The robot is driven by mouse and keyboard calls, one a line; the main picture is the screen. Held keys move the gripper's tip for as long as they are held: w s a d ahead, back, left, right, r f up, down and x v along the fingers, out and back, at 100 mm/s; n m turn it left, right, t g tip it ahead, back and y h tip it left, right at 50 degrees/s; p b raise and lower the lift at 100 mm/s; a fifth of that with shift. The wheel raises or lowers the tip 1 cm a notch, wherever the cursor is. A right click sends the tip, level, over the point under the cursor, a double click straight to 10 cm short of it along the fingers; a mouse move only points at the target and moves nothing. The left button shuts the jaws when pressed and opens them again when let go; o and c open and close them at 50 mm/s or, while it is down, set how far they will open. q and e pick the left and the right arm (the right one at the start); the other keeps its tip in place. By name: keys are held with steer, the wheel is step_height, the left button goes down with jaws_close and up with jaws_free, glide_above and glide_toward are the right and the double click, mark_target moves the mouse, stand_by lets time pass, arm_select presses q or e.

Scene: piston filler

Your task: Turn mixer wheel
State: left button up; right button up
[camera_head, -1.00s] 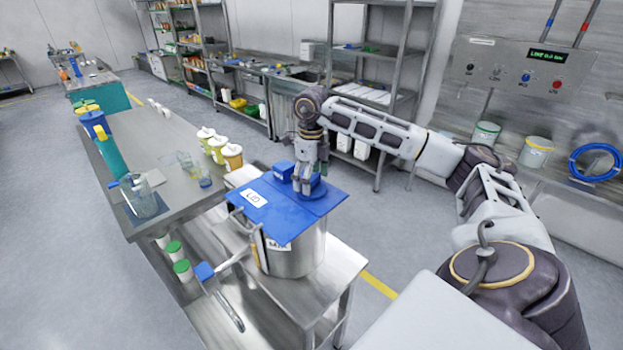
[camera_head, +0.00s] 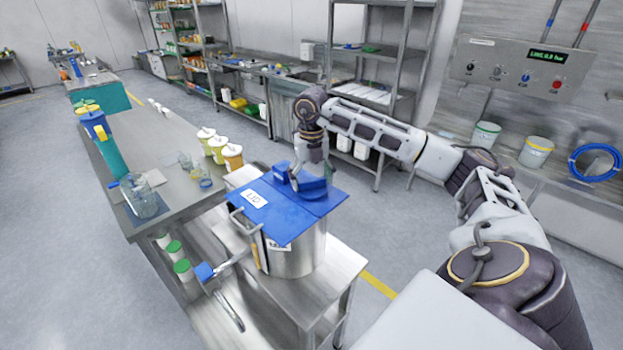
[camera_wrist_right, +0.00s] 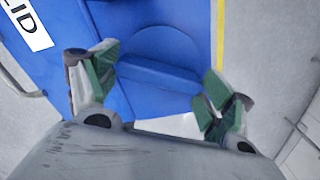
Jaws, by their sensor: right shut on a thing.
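The mixer wheel (camera_head: 317,189) is a blue round knob with a raised bar, on the blue lid (camera_head: 275,213) of a steel pot (camera_head: 300,255). In the right wrist view the wheel's bar (camera_wrist_right: 158,76) lies between the green-padded fingers, with the disc behind it. My right gripper (camera_head: 306,182) reaches down from above and is shut on the wheel; its fingers partly hide the wheel in the head view. My left gripper is in neither view.
The pot stands on a steel stand (camera_head: 335,272). A blue-ended lever (camera_head: 205,272) sticks out at its front left. A blue block (camera_head: 281,171) sits on the lid beside the wheel. A steel bench (camera_head: 150,160) with jars is on the left.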

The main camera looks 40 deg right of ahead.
mark_target(312, 180)
steer(key=shift+d+r+m, duration=0.1)
steer(key=shift+m, duration=0.5)
steer(key=o, duration=0.9)
steer(key=shift+o, duration=0.2)
steer(key=shift+r, duration=0.1)
step_height(312, 180, up, 12)
steer(key=shift+f, duration=0.2)
stand_by(0.6)
stand_by(0.4)
